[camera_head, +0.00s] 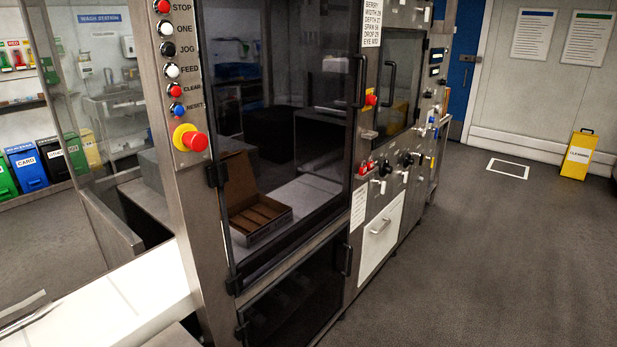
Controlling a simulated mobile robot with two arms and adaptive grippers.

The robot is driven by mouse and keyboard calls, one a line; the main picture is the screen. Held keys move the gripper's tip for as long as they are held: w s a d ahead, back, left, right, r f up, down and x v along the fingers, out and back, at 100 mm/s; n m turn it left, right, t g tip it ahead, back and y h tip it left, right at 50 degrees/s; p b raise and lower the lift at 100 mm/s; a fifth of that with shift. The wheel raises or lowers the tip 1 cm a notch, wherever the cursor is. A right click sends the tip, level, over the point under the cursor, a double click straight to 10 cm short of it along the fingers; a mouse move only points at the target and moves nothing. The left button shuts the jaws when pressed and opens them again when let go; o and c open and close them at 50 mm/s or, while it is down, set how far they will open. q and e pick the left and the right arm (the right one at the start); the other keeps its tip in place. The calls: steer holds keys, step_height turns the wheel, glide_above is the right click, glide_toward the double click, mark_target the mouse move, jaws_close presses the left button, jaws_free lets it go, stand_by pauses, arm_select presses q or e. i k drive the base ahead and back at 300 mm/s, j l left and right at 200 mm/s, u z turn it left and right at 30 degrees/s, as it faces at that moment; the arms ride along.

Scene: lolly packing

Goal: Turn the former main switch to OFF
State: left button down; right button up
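The machine front (338,255) runs away from me through the middle of the view. A red control on a yellow base (370,98) sits on its upright beside the far glass door. It may be the former main switch, but it is too small to read its label or its position. Black rotary knobs (407,159) and red knobs (363,168) sit on the lower steel panel; their labels are unreadable. Neither of my grippers shows in the head view.
The near column carries STOP, ONE, JOG, FEED, CLEAR and RESET buttons and a red mushroom button (194,141) on yellow. An open cardboard box (250,205) lies behind the glass. A yellow CLEANING box (577,156) stands far right.

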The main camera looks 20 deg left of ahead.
mark_target(370, 99)
steer(key=i+l, duration=0.35)
steer(key=i, duration=0.2)
steer(key=i+l, duration=0.4)
steer(key=i, duration=0.1)
